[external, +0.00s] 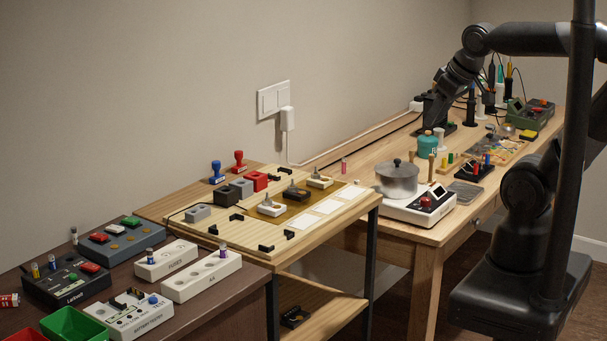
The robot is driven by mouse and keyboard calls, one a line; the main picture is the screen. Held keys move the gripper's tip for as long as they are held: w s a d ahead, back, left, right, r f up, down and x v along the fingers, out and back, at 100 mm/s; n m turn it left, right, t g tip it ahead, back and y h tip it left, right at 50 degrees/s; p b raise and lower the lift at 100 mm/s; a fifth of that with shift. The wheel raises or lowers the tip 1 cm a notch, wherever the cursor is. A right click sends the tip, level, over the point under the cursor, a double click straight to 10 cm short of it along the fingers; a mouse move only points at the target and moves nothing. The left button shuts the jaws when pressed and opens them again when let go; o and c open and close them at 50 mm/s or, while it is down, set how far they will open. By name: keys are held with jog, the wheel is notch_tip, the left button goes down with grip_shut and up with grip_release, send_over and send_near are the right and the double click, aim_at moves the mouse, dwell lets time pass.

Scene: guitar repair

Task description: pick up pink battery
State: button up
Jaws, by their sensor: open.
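A small pink cylinder (343,165), which looks like the pink battery, stands upright on the long wooden bench (375,155), near its left end and close to the wall. My gripper (438,126) is at the end of my dark arm, over the back of the same bench, to the right of the pink battery and well apart from it. It is open. Its fingertips are small and dark here, and nothing is seen between them.
A metal pot (397,178) on a white scale-like device (420,204) stands at the bench's front. A teal container (427,144) stands behind it. A wall plug (287,118) has a cable dropping to the bench. Bench surface around the pink battery is clear.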

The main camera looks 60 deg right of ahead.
jog(key=shift+c, duration=0.8)
